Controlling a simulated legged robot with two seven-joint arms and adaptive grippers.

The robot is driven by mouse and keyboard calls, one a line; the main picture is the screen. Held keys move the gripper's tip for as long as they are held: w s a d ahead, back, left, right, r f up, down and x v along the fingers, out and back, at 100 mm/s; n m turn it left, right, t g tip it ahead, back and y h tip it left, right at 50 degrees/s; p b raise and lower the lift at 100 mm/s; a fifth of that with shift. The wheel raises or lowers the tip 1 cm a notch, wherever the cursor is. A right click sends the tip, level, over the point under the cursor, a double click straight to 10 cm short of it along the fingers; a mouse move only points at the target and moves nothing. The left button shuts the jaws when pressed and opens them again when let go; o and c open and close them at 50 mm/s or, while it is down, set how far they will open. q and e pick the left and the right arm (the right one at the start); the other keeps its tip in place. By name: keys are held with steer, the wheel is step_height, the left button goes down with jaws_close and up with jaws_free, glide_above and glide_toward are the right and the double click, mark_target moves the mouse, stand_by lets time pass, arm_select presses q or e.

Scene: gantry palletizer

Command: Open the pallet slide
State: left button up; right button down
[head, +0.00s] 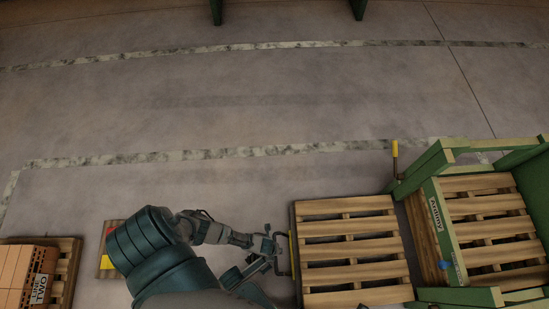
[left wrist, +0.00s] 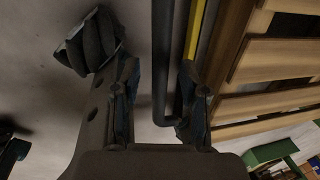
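A wooden pallet (head: 350,252) sits at the lower middle of the head view, on what looks like the slide, in front of the green frame. A yellow strip (head: 292,250) and a dark handle run along its left edge. My left gripper (head: 279,252) is at this handle. In the left wrist view, the dark handle bar (left wrist: 163,60) lies between the two fingers of my left gripper (left wrist: 158,105), with a gap on its left side. The fingers are apart. The yellow strip (left wrist: 194,30) is just right of the bar. My right gripper is not in view.
The green frame (head: 444,232) with another pallet (head: 490,225) stands right of the slide. A yellow-topped post (head: 395,160) is at its far corner. Bricks (head: 25,275) on a pallet lie at the lower left. The floor beyond is clear.

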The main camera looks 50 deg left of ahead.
arm_select(q)
steer(key=shift+r, duration=0.15)
step_height(320, 180, up, 12)
steer(key=s+a, duration=0.1)
steer(key=shift+s+a+f, duration=0.15)
steer(key=shift+s+f, duration=0.1)
steer(key=shift+s, duration=0.1)
stand_by(0.6)
